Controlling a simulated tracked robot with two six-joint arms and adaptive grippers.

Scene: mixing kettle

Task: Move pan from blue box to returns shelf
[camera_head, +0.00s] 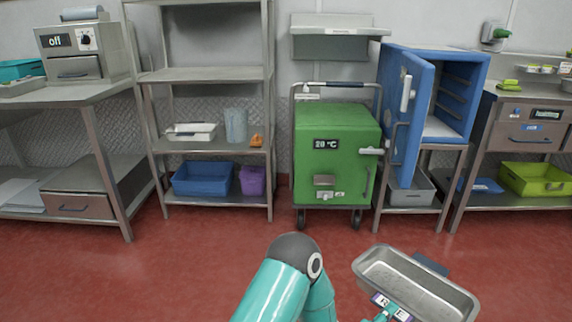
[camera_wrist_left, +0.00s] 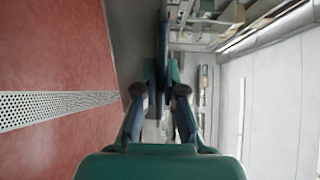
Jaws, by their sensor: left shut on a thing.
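A grey metal pan (camera_head: 415,284) is held in the air at the lower right of the head view, open side up and apparently empty. My left gripper (camera_wrist_left: 160,92) is shut on the pan; its two fingers close on a thin dark edge in the left wrist view. In the head view the gripper is mostly hidden or cut off near the pan's lower left. The blue box (camera_head: 460,93) stands on a stand with its door (camera_head: 408,118) open, and the visible inside looks empty. I cannot tell which shelf is the returns shelf. My right gripper is not in view.
A green cabinet (camera_head: 335,150) on wheels stands left of the blue box. A metal rack (camera_head: 205,75) holds trays and bins, and its upper boards are bare. A small labelled wall shelf (camera_head: 340,30) hangs above the cabinet. The red floor (camera_head: 160,275) is clear.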

